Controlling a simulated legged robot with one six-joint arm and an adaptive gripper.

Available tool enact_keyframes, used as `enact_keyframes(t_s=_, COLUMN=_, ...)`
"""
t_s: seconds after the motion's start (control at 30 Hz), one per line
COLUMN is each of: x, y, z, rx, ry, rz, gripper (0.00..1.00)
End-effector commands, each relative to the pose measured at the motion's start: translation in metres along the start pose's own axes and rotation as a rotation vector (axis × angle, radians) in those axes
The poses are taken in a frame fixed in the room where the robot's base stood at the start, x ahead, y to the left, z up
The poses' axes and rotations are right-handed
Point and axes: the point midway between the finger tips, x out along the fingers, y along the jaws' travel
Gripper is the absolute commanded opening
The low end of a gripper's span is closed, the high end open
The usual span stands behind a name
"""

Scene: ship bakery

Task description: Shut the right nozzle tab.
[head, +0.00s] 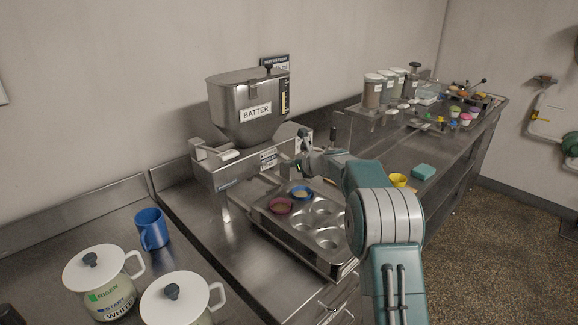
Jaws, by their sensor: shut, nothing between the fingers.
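The steel batter dispenser (247,112) stands against the back wall, with a hopper labelled BATTER. Its lower body (225,178) has small labels (268,157) at the right of its front. My arm reaches up from the lower right, and my gripper (303,150) is at the right end of the dispenser body, beside these labels. The gripper is small in view and looks shut and empty. The right nozzle tab cannot be made out; the gripper and wrist cover that area. I cannot tell whether the gripper touches it.
Below the dispenser is a muffin tray (272,231) with a red cup (281,205) and a blue cup (302,192). A blue mug (152,229) and white-lidded jars (97,270) stand left. A yellow cup (398,180) and teal sponge (424,171) are right.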

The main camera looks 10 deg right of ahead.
Motion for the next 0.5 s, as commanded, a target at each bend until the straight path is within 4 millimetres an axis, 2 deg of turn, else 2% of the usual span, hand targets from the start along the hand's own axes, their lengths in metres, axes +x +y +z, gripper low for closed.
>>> enact_keyframes(t_s=0.5, x=-0.0048, y=0.0003, z=0.0088, rx=0.001, ry=0.031, rz=0.001, gripper=0.00)
